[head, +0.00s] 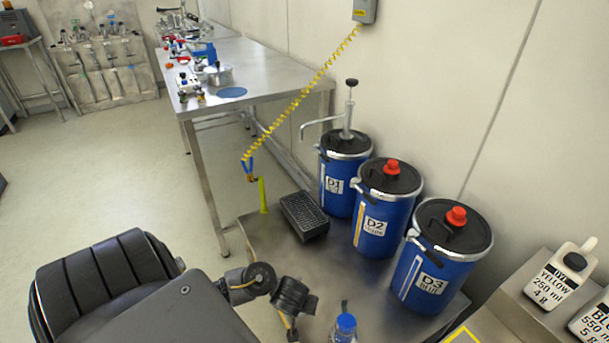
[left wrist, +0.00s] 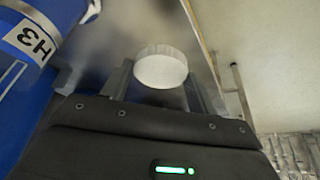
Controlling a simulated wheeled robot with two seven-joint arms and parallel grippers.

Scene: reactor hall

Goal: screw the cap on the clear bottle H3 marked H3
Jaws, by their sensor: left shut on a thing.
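My left gripper (left wrist: 159,82) is shut on a round white cap (left wrist: 160,68), held between its two fingers in the left wrist view. My right gripper is not in view.
Blue drums D1 (head: 338,200), D2 (head: 378,236) and D3 (head: 427,279) stand along the wall. Labelled white bottles (head: 556,281) stand at the right. A long steel table (head: 262,68) is behind.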

